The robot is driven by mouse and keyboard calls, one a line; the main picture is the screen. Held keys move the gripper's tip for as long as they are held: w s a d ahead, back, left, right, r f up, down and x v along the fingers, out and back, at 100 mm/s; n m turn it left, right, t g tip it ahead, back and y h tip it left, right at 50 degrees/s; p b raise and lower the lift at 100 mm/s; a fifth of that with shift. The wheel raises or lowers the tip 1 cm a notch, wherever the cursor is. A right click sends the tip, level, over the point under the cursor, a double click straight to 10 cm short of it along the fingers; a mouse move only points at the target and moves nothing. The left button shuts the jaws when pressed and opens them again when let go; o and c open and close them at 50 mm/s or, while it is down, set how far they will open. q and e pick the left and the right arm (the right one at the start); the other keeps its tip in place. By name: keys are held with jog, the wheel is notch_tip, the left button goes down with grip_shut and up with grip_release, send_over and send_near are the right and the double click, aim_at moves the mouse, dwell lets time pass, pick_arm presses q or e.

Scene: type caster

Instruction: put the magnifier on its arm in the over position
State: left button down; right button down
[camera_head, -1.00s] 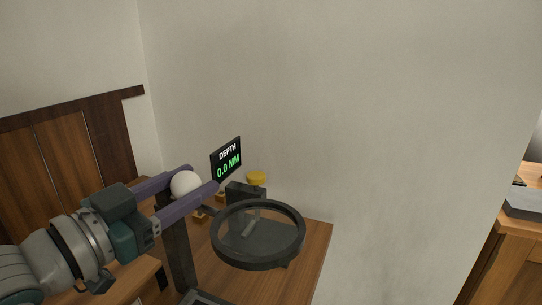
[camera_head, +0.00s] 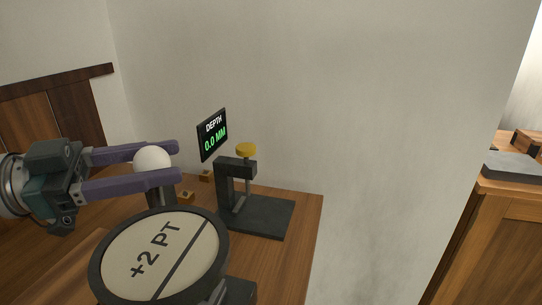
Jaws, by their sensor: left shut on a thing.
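The magnifier (camera_head: 160,257) is a round lens in a thick dark ring at the lower middle. Large "+2 PT" lettering and a dark diagonal line on a pale ground show within its ring. A white ball knob (camera_head: 152,159) sits just above and behind the ring. My left gripper (camera_head: 174,162) comes in from the left, with its two purple fingers shut on the white knob from either side. The magnifier's arm is mostly hidden behind the fingers and ring. My right gripper is out of view.
A dark clamp-like stand (camera_head: 225,190) with a yellow knob (camera_head: 246,150) stands on the wooden table (camera_head: 308,215). Behind it a black display (camera_head: 212,135) reads "DEPTH 0.0 MM". A dark block (camera_head: 240,291) shows at the bottom. Another wooden desk (camera_head: 495,220) is at right.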

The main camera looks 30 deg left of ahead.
pick_arm(q)
jog(key=shift+m+g+h, duration=0.3)
jog(key=shift+g, duration=0.1)
jog(key=shift+c, duration=1.5)
grip_release()
jog(key=shift+s+a, duration=0.1)
jog(key=v, duration=0.9)
jog(key=shift+s+a, duration=0.25)
jog(key=shift+s, duration=0.1)
